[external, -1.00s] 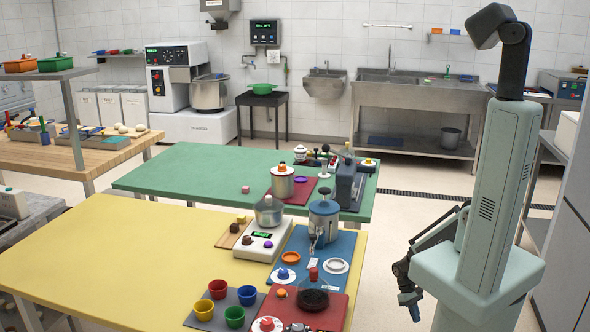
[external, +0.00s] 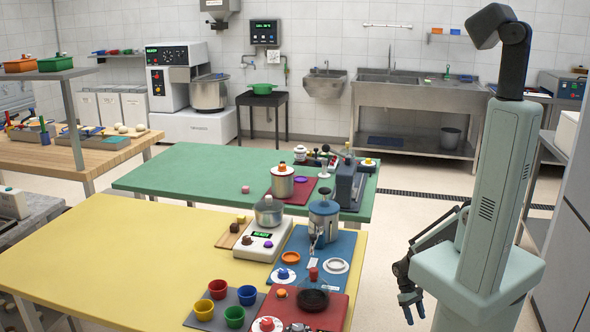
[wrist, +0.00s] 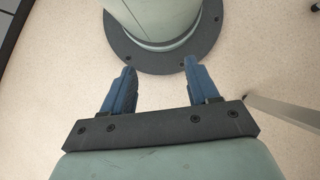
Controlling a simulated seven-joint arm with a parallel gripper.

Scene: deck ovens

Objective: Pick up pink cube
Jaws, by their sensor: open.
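A small pink cube (external: 245,189) lies on the green table (external: 190,170), left of the dark red mat. It is not in the wrist view. My gripper (external: 413,313) hangs low beside my own column, right of the yellow table and well away from the cube. In the wrist view my gripper (wrist: 158,67) shows two blue fingers spread apart with nothing between them. Below them are the pale floor and my own round base.
The yellow table (external: 110,240) lies in front of the green one. The green table's left part is clear.

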